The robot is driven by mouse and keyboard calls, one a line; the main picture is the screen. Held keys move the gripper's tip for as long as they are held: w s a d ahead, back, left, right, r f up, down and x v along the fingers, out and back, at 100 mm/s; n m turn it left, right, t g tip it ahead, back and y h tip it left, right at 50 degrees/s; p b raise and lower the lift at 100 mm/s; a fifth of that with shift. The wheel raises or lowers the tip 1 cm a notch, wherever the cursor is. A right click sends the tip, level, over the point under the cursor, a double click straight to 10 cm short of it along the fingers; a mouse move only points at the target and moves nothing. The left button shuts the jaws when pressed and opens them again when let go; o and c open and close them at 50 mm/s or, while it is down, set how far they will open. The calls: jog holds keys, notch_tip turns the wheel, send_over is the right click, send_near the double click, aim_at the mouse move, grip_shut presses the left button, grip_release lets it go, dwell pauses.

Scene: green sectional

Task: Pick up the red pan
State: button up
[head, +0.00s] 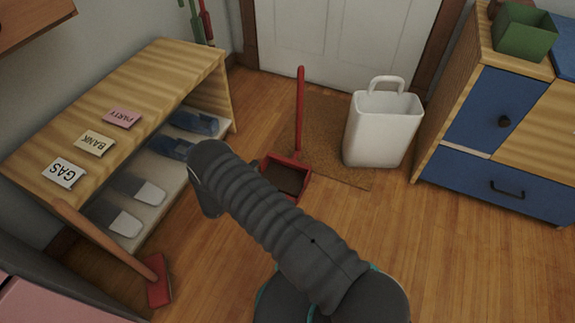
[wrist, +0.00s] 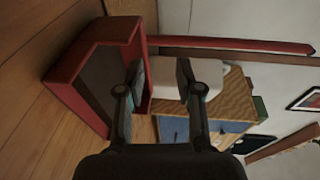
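The red pan (head: 290,190) is a long-handled dustpan standing on the wooden floor, partly hidden behind my arm in the head view. Its red handle (head: 300,110) rises upright from the pan. In the wrist view the pan (wrist: 62,72) fills the left side, turned sideways, and a long red bar that looks like the handle (wrist: 235,43) runs off to the right. My gripper (wrist: 161,76) is open, with nothing visible held between its fingers. The left finger overlaps the pan's right rim in the picture; I cannot tell whether they touch. The head view does not show the fingers.
A white bin (head: 383,130) stands right of the pan on a brown mat (head: 335,170). A wooden shoe bench (head: 165,70) with shoes is at left, and a red-headed tool (head: 158,280) leans against it. A blue-fronted cabinet (head: 490,180) is at right. The floor at lower right is clear.

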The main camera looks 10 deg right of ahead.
jog(key=s+f, duration=0.1)
jog(key=s+d+f+h, duration=0.1)
jog(key=s+f, duration=0.1)
jog(key=s+d+f+m+h, duration=0.1)
jog(key=s, duration=0.1)
jog(key=shift+s+f, duration=0.2)
jog(key=shift+f, duration=0.15)
jog(key=x, duration=0.8)
jog(key=shift+d, duration=0.25)
send_over(285, 177)
jog(key=shift+w, duration=0.15)
grip_shut()
